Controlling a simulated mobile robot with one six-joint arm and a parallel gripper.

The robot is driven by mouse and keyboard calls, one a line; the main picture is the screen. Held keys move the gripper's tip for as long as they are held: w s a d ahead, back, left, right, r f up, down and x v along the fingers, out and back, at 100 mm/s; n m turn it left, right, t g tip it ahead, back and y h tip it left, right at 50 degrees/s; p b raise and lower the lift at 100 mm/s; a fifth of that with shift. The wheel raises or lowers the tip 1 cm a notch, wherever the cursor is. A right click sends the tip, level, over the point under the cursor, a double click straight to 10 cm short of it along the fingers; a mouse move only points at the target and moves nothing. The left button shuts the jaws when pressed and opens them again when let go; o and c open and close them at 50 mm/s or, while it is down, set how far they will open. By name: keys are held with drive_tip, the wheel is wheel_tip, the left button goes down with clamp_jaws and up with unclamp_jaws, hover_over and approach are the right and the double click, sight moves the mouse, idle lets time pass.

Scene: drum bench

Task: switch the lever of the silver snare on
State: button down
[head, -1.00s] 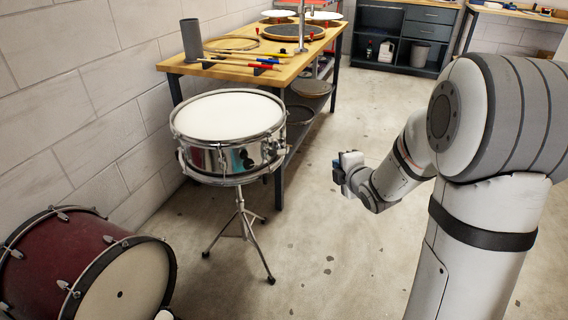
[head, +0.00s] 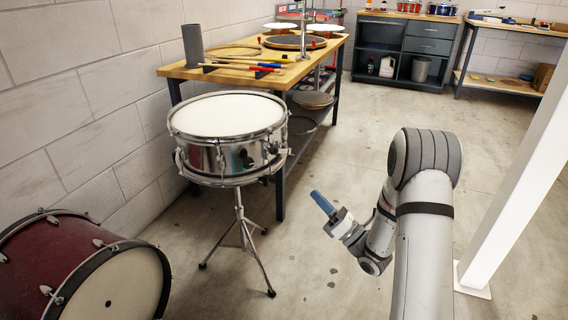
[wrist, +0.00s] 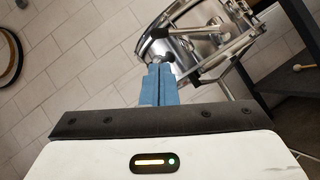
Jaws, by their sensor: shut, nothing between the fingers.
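The silver snare (head: 213,160) sits level on its tripod stand (head: 241,222) in the head view, with a white drumhead and chrome shell. Small fittings show on its shell, but I cannot tell which one is the lever or how it is set. My gripper (head: 314,194) has blue fingers, shut and empty, tilted up and left. It is right of the snare and apart from it. In the wrist view the shut fingertips (wrist: 160,68) overlap the lower edge of the snare (wrist: 204,42) in the picture, with stand arms beside it.
A wooden workbench (head: 290,72) with sticks and drumheads stands behind the snare. A red bass drum (head: 50,262) lies at the lower left, by the block wall (head: 75,100). A white post (head: 512,180) stands at the right. The floor around my gripper is clear.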

sight(276, 153)
drive_tip(key=b+x, duration=0.1)
drive_tip(key=x, duration=1.3)
drive_tip(key=shift+a, duration=0.1)
